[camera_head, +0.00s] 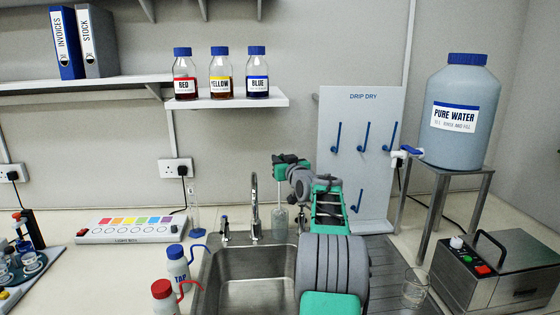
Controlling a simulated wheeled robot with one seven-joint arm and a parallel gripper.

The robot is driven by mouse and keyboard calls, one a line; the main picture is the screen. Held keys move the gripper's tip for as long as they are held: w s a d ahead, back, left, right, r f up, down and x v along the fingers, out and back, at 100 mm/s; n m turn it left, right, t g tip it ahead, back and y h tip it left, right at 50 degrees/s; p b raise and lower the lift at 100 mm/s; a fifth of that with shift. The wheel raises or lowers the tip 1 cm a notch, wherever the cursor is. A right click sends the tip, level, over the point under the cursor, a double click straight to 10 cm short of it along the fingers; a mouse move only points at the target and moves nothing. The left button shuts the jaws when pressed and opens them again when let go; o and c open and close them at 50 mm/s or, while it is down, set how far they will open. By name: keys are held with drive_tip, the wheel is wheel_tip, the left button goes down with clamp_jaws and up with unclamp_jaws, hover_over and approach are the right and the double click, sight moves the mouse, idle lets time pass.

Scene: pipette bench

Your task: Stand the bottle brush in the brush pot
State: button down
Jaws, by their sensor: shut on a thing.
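My gripper (283,160) is behind the sink, near the back wall, seen from behind my arm. It is shut on the bottle brush, whose thin stem (283,192) runs down below the jaws. At the lower end of the stem is a pale grey-green upright cylinder (280,220), just right of the tap. I cannot tell whether this is the bristle head or the brush pot around it. No other brush pot shows clearly. My arm hides the area to the right of it.
The sink (250,285) and its tap (254,212) lie left of my arm. Wash bottles (178,268) stand at its left. The drip-dry board (336,115) is behind. A glass beaker (415,287) stands on the drainer at the right, near a metal bath (500,275).

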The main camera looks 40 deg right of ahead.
drive_tip(key=c, duration=1.3)
unclamp_jaws()
drive_tip(key=b+v, duration=0.2)
drive_tip(key=v, duration=0.5)
drive_tip(key=shift+s+a+b, duration=0.15)
drive_tip(key=shift+s+b, duration=0.25)
